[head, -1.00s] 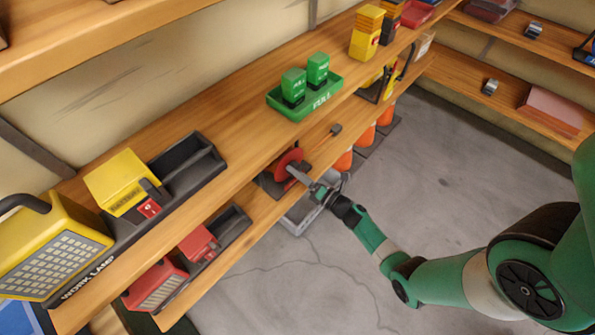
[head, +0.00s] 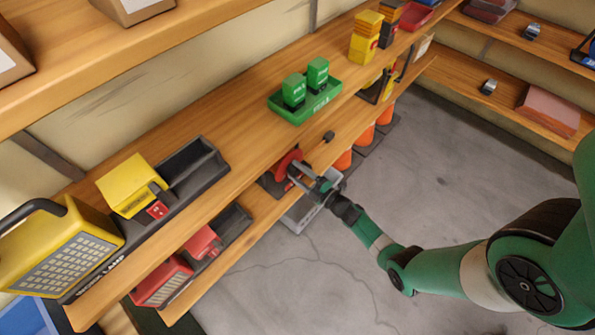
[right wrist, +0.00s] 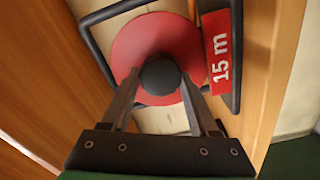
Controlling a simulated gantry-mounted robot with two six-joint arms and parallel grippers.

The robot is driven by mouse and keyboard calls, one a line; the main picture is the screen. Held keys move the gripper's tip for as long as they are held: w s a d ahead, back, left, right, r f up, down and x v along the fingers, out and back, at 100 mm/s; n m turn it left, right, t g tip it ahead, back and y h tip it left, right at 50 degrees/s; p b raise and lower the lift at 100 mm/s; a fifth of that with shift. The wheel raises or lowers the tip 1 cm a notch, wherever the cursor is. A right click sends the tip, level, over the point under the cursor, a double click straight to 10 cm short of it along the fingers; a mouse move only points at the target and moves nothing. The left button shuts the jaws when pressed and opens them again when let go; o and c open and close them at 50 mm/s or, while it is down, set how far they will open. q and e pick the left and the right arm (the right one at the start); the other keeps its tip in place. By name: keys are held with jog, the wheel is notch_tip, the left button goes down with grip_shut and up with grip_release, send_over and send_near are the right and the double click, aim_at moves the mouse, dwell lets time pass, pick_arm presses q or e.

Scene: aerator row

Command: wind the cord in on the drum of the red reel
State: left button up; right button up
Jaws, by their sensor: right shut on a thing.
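The red reel (head: 286,162) sits on the lower shelf, below the green tray. In the right wrist view its round red disc (right wrist: 130,45) fills the middle, inside a dark wire frame. A round black knob (right wrist: 160,76) stands in front of the disc. My right gripper (head: 297,172) reaches in to the reel from the front. In the right wrist view its fingers are on either side of the knob and shut on it. A red "15 m" label (right wrist: 220,52) is beside the disc. I cannot make out the cord. My left gripper is not in view.
The upper shelf edge runs close above the reel. A green tray (head: 318,102) holds two green batteries. A grey bin (head: 300,216) is below the reel. Orange cones (head: 364,136) stand to the right. The yellow work lamp (head: 60,240) is at left; the floor in front is open.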

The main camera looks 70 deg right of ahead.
jog(key=m+p, duration=0.1)
jog(key=m, duration=0.3)
jog(key=shift+r+m, duration=0.15)
jog(key=shift+m, duration=1.85)
jog(key=shift+d+p, duration=0.1)
jog(key=shift+p, duration=0.2)
jog(key=o, duration=1.4)
